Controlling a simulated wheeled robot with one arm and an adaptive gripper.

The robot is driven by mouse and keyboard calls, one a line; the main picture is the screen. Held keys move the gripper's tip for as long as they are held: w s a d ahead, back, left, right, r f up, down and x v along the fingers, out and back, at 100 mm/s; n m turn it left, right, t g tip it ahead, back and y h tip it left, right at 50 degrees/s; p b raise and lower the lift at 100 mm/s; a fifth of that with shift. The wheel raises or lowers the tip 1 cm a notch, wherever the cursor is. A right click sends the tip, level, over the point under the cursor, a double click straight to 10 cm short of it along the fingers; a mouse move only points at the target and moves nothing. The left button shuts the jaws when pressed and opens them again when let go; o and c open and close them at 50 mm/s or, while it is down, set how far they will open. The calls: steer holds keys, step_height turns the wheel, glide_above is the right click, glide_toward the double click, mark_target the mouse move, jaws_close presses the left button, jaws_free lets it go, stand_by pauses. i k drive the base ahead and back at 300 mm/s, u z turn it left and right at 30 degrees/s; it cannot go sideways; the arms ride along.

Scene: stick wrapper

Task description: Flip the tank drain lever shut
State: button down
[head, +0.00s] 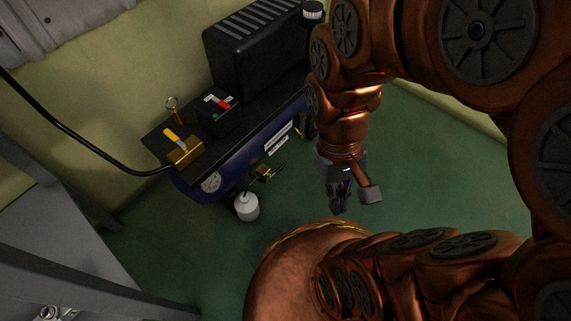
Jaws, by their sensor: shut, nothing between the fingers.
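A compressor with a blue tank (240,145) stands on the green floor. A small brass valve fitting (264,173) sits low at the tank's front side, with a thin dark part running from it; this looks like the drain, but its lever position is too small to tell. A brass block (186,153) with a yellow lever (175,138) sits on top of the tank's left end. My gripper (339,208) points down over the floor, right of the brass fitting and apart from it. It is shut and empty.
A black hose (75,130) runs to the brass block. A grey shelf frame (70,225) stands at the left. Green floor is clear around my gripper.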

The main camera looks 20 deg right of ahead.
mark_target(280, 169)
steer(key=z, duration=0.55)
steer(key=k, duration=1.25)
steer(key=u, duration=0.25)
steer(key=i, duration=0.85)
steer(key=u, duration=0.9)
